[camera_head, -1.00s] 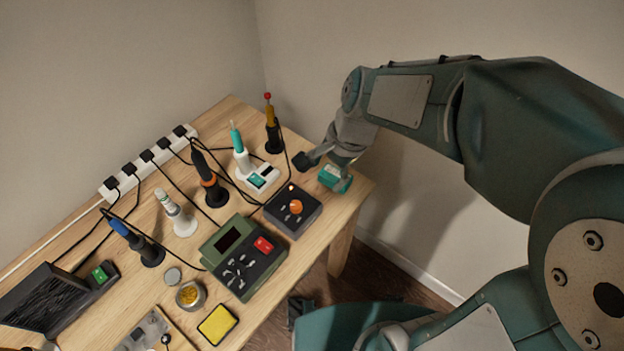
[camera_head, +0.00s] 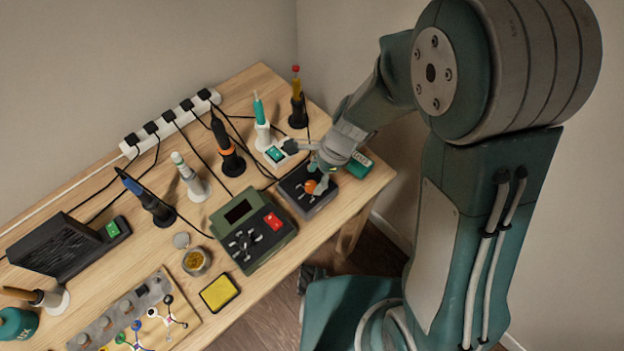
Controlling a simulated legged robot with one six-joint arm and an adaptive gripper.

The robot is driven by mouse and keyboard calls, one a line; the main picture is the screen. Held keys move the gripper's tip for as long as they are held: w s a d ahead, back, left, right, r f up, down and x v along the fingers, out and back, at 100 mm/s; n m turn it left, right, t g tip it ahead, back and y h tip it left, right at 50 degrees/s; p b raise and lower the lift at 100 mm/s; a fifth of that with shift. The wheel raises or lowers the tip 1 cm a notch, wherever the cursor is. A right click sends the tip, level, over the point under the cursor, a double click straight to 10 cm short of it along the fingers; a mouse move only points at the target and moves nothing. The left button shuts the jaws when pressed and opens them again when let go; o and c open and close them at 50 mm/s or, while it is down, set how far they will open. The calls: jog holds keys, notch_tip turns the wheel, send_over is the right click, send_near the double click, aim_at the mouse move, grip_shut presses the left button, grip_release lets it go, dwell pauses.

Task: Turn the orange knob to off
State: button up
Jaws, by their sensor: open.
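The orange knob (camera_head: 311,187) sits on top of a small dark control box (camera_head: 301,203) near the right end of the workbench. My gripper (camera_head: 317,178) is over the box, with its fingers pointing down at the knob. It is open, and one finger shows right beside the knob. I cannot tell whether it touches the knob. My gripper and wrist hide part of the knob and the box's right side, so the knob's marking cannot be read.
A green device with a red switch (camera_head: 273,221) stands left of the box. Upright soldering tools (camera_head: 228,157) and a white power strip (camera_head: 172,119) stand behind. A small teal box (camera_head: 359,164) is close on the right. A yellow sponge (camera_head: 219,293) lies at the front edge.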

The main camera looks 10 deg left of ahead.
jog(key=shift+s+f, duration=0.15)
jog(key=shift+f, duration=0.6)
jog(key=shift+a+f, duration=0.15)
jog(key=shift+a, duration=0.1)
jog(key=shift+a, duration=0.1)
grip_shut()
